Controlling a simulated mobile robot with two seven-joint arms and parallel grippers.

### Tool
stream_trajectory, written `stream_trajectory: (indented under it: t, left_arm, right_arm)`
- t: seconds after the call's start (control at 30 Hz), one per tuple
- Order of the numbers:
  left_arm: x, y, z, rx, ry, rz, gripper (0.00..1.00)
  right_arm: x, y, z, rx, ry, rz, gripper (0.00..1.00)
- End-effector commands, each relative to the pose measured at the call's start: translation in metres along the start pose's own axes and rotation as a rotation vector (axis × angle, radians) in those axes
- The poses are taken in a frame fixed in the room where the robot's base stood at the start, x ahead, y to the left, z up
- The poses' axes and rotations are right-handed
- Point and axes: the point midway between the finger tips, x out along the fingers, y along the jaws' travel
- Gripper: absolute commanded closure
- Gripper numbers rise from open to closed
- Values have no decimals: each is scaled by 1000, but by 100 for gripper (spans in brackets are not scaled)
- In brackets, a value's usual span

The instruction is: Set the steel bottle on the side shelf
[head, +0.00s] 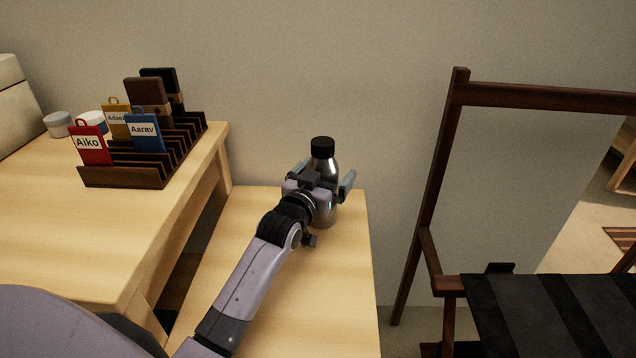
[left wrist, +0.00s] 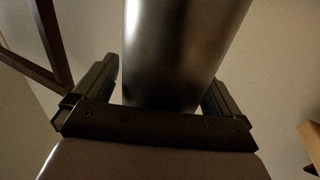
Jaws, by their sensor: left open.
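The steel bottle (head: 326,163) with a black cap stands upright near the back of the low wooden side shelf (head: 320,310), close to the wall. My left gripper (head: 328,182) is open at the bottle's front, its two fingers spread on either side of the body. In the left wrist view the bottle (left wrist: 182,50) rises between the open fingers (left wrist: 160,95). A gap shows at the left finger; the right finger looks very near the bottle, and I cannot tell whether it touches. My gripper hides part of the bottle's middle. My right gripper is not in view.
A higher wooden table (head: 60,220) at the left holds a dark slotted rack (head: 125,176) with name tags, and small jars (head: 58,124). The shelf's front part is clear.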

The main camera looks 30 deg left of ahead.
Motion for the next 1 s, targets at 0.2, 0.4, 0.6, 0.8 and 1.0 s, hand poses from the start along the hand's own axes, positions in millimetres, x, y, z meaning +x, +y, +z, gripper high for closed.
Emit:
stream_trajectory:
  t: [0.2,0.4,0.6,0.8,1.0]
  left_arm:
    - [-24,0,-1,0,-2,0,1]
    - [-58,0,-1,0,-2,0,1]
    - [-90,0,-1,0,-2,0,1]
    - [-112,0,0,0,-1,0,1]
    - [-120,0,0,0,1,0,1]
  right_arm:
    - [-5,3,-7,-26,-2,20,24]
    - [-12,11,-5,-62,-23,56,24]
    - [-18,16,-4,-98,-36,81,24]
    - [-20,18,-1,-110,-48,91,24]
    - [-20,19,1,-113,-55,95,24]
